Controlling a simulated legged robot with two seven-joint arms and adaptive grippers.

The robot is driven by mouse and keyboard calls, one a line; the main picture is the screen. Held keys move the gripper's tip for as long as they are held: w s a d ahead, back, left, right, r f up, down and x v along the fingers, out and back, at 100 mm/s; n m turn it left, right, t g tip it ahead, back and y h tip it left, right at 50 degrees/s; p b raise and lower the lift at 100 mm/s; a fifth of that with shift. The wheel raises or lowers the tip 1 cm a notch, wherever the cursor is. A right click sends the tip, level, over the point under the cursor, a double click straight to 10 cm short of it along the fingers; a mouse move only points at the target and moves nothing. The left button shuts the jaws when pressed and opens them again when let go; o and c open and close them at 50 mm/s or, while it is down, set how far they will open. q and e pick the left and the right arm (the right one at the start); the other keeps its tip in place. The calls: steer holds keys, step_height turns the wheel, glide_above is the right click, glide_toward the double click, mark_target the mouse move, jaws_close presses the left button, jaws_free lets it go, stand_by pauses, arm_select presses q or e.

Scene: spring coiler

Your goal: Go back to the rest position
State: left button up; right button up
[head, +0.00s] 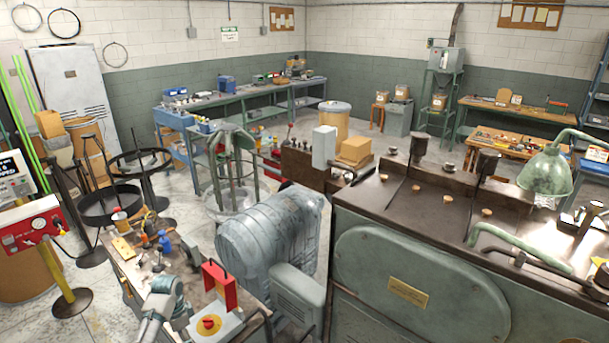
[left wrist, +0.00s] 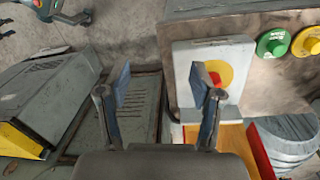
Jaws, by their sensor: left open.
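My left gripper (left wrist: 160,95) is open in the left wrist view, with its two blue-grey fingers well apart and nothing between them. Beyond the right finger is a pale switch box with a red knob on a yellow disc (left wrist: 222,72); the finger partly overlaps it in the picture. I cannot tell if they touch. In the head view, a red knob on a yellow plate (head: 208,324) sits on a pale box at the bottom, beside an upright red panel (head: 220,284). My right gripper is in neither view.
A green button (left wrist: 270,44) and a yellow button (left wrist: 308,42) are right of the switch. A cluttered bench (head: 125,262) and a grey ribbed motor housing (head: 270,235) stand close in. A large green machine (head: 420,280) fills the right. Floor shows around the black stands (head: 110,205).

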arm_select(q)
steer(key=s+d+f+n+t, duration=0.2)
steer(key=s+d+f, duration=1.35)
steer(key=s, duration=0.25)
steer(key=s+r+n+t, duration=0.1)
steer(key=s+r+n, duration=0.15)
steer(key=s, duration=0.65)
steer(key=s+r+n+t, duration=0.15)
steer(key=s+n, duration=0.25)
steer(key=s, duration=0.6)
step_height(320, 180, down, 28)
steer(key=s+g, duration=0.2)
steer(key=s, duration=0.1)
steer(key=s+a+f+b, duration=0.1)
steer(key=s+a+f, duration=0.2)
steer(key=s+f, duration=1.1)
steer(key=shift+s+f+g, duration=0.4)
steer(key=shift+s+g, duration=0.05)
steer(key=shift+s, duration=0.65)
arm_select(e)
steer(key=shift+w+f, duration=0.7)
arm_select(q)
steer(key=shift+m, duration=0.25)
